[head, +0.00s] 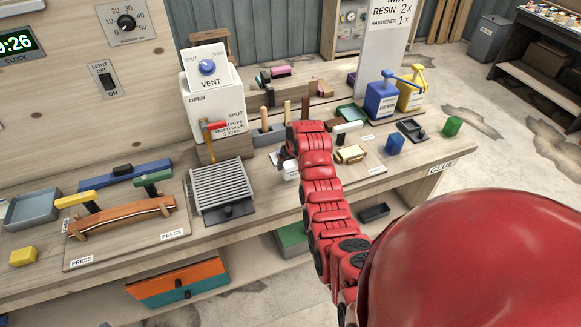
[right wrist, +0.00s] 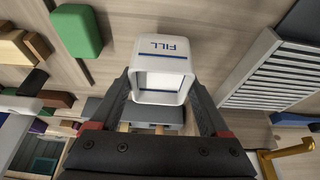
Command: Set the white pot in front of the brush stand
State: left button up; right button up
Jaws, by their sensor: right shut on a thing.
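The white pot (right wrist: 163,45), with a blue line and the word FILL, is between the two fingers of my right gripper (right wrist: 163,82), which is shut on it. In the head view the pot (head: 291,172) shows only partly beside my red right arm. The brush stand (head: 266,137) is a grey block with several upright wooden handles at the back of the bench. The pot is on the near side of the stand; I cannot tell whether it touches the bench. A grey block with wooden handles (right wrist: 155,115) shows beyond the pot in the wrist view. My left gripper is out of view.
A ribbed grey rack (head: 222,188) lies left of the pot. A tan clamp-like item (head: 350,154), a blue block (head: 396,144) and a green block (head: 452,126) are to the right. The white VENT box (head: 210,100) stands behind left. Bare bench lies near the front edge.

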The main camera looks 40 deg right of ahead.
jog(key=shift+d+f+p, duration=0.1)
jog(key=shift+f+p, duration=0.25)
jog(key=shift+p, duration=0.2)
jog(key=shift+f+p, duration=0.6)
jog(key=shift+f, duration=0.95)
jog(key=o, duration=1.4)
jog(key=shift+o, duration=0.2)
jog(key=shift+r, duration=0.25)
